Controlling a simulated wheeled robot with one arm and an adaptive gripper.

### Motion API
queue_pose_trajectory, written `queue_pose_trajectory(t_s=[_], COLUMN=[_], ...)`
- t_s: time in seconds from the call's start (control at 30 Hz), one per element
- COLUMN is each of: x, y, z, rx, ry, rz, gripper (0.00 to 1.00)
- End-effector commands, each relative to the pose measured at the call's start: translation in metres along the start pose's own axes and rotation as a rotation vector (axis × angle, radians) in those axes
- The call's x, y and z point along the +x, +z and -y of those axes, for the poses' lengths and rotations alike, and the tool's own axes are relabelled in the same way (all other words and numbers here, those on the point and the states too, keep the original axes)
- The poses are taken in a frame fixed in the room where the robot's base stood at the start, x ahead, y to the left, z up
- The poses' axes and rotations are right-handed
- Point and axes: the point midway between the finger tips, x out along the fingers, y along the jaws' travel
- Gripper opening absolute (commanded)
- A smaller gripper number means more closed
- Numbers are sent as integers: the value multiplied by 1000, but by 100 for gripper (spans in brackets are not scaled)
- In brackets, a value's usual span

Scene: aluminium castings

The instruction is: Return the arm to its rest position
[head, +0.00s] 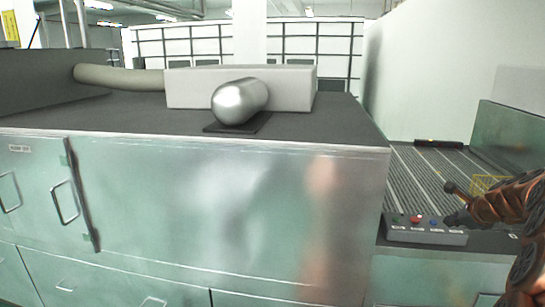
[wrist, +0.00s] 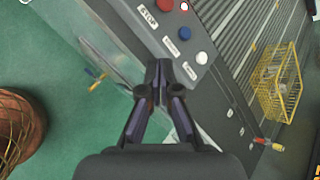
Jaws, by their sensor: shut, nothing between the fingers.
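My gripper (wrist: 160,70) is shut with its fingertips together and nothing between them. In the wrist view the fingertips overlap the edge of the grey button box (wrist: 150,25); I cannot tell whether they touch it. That box shows a red button (wrist: 165,5), a blue button (wrist: 170,47) and a white button (wrist: 202,57). In the head view my copper-coloured arm reaches in from the right edge, beside the button box (head: 425,235). The fingers are small and dark there.
A shiny metal cylinder (head: 238,101) lies on a dark pad before a pale grey block (head: 292,85) on the cabinet's dark top (head: 150,122). A ribbed roller conveyor (head: 425,175) runs behind the button box. A yellow wire basket (wrist: 278,88) stands on the conveyor side.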

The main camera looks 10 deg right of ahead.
Motion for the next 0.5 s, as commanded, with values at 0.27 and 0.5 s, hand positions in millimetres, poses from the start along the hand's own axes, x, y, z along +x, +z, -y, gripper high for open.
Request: queue_pose_trajectory(t_s=[0.27,0.5], x=[2,-3], y=[33,68], z=[-30,-73], rx=[-108,-262], ry=[58,137], rz=[19,41], gripper=[0,0])
